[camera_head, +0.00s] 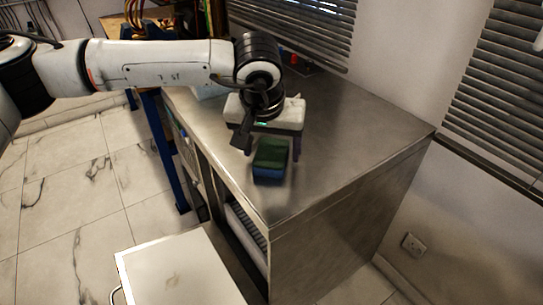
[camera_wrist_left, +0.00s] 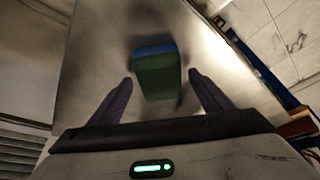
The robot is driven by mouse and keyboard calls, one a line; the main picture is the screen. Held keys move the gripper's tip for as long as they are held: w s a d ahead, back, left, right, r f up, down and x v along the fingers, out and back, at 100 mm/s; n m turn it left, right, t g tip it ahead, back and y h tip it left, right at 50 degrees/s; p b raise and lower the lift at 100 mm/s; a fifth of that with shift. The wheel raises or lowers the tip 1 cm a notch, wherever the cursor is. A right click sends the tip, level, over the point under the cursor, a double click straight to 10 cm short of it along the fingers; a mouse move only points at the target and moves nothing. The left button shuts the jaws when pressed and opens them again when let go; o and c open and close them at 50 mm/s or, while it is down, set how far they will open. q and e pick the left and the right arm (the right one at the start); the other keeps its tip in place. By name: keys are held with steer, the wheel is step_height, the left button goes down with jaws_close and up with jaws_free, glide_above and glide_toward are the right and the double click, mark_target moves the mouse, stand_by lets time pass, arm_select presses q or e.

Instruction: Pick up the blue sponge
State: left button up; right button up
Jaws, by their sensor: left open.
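The blue sponge (camera_head: 268,174) has a dark green top layer and lies on the steel cabinet top (camera_head: 340,120), near its front left edge. In the left wrist view the sponge (camera_wrist_left: 156,70) shows green with a blue side, between and a little beyond the two fingertips. My left gripper (camera_head: 272,148) is open above and just behind the sponge in the head view. Its two purple fingers (camera_wrist_left: 160,88) stand apart in the wrist view, with a gap on each side of the sponge. I see no contact. My right gripper is not in view.
A white box (camera_head: 180,268) stands at lower left, in front of the cabinet. A small red object (camera_head: 293,58) is at the back of the cabinet top. Window blinds (camera_head: 300,30) rise behind. The right part of the top is clear.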

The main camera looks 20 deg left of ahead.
arm_select(q)
steer(key=shift+f, duration=0.25)
stand_by(0.4)
steer(key=c, duration=1.2)
steer(key=shift+r, duration=0.1)
